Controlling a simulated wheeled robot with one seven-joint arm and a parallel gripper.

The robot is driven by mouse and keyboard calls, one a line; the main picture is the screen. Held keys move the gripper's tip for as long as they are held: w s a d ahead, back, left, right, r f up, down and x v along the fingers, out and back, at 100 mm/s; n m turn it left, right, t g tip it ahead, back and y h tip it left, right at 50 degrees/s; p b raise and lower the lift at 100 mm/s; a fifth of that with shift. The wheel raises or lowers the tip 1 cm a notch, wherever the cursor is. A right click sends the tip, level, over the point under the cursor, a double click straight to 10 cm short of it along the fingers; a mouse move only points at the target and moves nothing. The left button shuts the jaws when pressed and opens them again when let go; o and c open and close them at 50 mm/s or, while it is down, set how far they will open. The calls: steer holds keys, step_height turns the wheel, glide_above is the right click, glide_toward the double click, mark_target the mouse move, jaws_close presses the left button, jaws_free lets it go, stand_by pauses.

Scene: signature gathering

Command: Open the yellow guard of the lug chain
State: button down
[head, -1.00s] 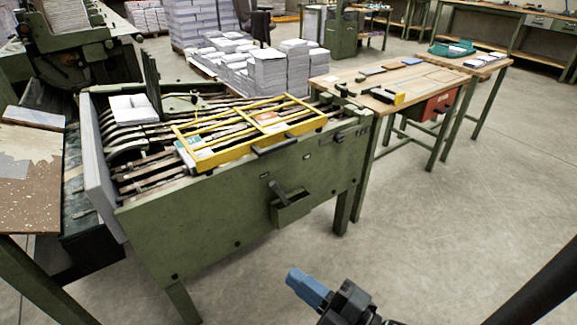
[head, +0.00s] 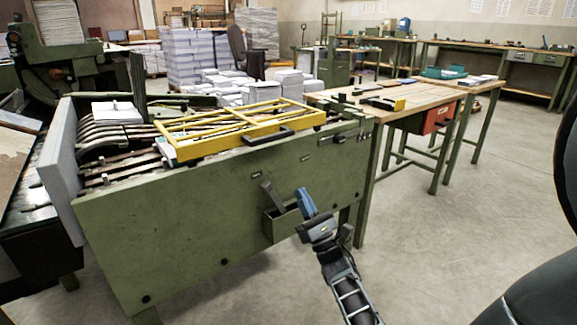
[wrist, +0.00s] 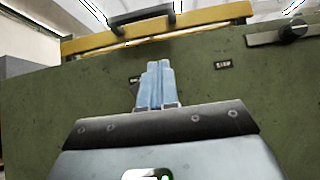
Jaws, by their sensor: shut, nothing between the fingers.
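The yellow guard (head: 198,150) is a barred frame lying flat, closed, over the lug chain on top of the green machine (head: 180,235). A black handle (head: 268,137) sits on its front edge. In the wrist view the guard's front bar (wrist: 95,42) crosses the top, with the black handle (wrist: 142,16) above my fingertips. My gripper (head: 306,198) is shut and empty, its blue fingers pointing up in front of the machine's green side panel, below and to the right of the handle. In the wrist view the fingers (wrist: 155,82) are together, apart from the handle.
A small green box with a lever (head: 283,220) sticks out from the front panel close beside my gripper. A wooden table (head: 370,98) with a red drawer unit (head: 432,117) stands to the right. Open concrete floor lies on the right.

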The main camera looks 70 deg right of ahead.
steer(key=s+a+r+p+x, duration=0.1)
steer(key=s+r+x, duration=0.1)
steer(key=x, duration=1.1)
steer(key=shift+w, duration=0.1)
